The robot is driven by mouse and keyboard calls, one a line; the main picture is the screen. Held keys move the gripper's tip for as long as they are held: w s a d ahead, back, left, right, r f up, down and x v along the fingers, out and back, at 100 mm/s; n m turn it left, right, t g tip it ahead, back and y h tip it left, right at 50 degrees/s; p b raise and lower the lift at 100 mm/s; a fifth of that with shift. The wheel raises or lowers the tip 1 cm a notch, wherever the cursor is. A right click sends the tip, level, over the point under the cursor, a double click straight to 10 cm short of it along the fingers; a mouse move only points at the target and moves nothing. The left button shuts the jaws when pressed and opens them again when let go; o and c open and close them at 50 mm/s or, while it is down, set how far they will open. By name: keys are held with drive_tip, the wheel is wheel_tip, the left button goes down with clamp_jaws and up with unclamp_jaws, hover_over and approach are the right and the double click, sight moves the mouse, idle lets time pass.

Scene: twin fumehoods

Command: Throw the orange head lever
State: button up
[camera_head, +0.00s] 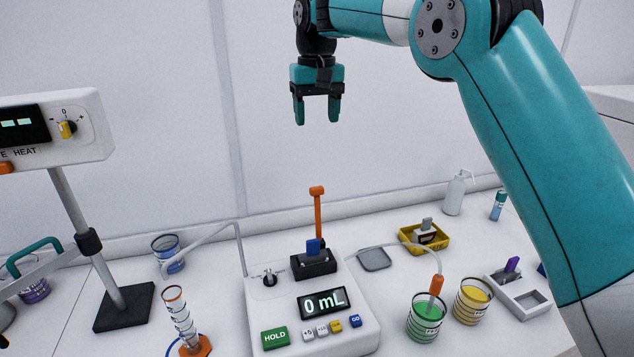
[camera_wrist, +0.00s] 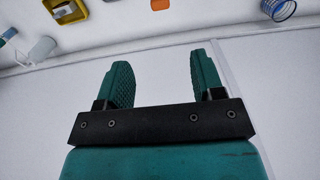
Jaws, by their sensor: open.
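The orange head lever (camera_head: 318,205) stands upright at the back of the white dosing device, its shaft rising from behind a black block with a blue piece. In the wrist view an orange patch (camera_wrist: 160,4) at the top edge is probably the lever's head. My gripper (camera_head: 317,112) is open and empty, pointing down well above the lever, with clear space between them. Its two teal fingers also show apart in the wrist view (camera_wrist: 160,82).
A heater panel (camera_head: 55,130) on a pole stands left. A glass cylinder (camera_head: 180,315) stands left of the device. Green (camera_head: 426,315) and yellow (camera_head: 472,300) beakers, a yellow tray (camera_head: 436,243) and a wash bottle (camera_head: 455,192) are right. Tubing arches beside the lever; the air above is free.

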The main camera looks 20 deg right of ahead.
sight(316, 187)
wheel_tip(316, 187, down, 16)
drive_tip(key=p, duration=0.3)
drive_tip(key=shift+f, duration=0.2)
clamp_jaws()
drive_tip(key=shift+s, duration=0.1)
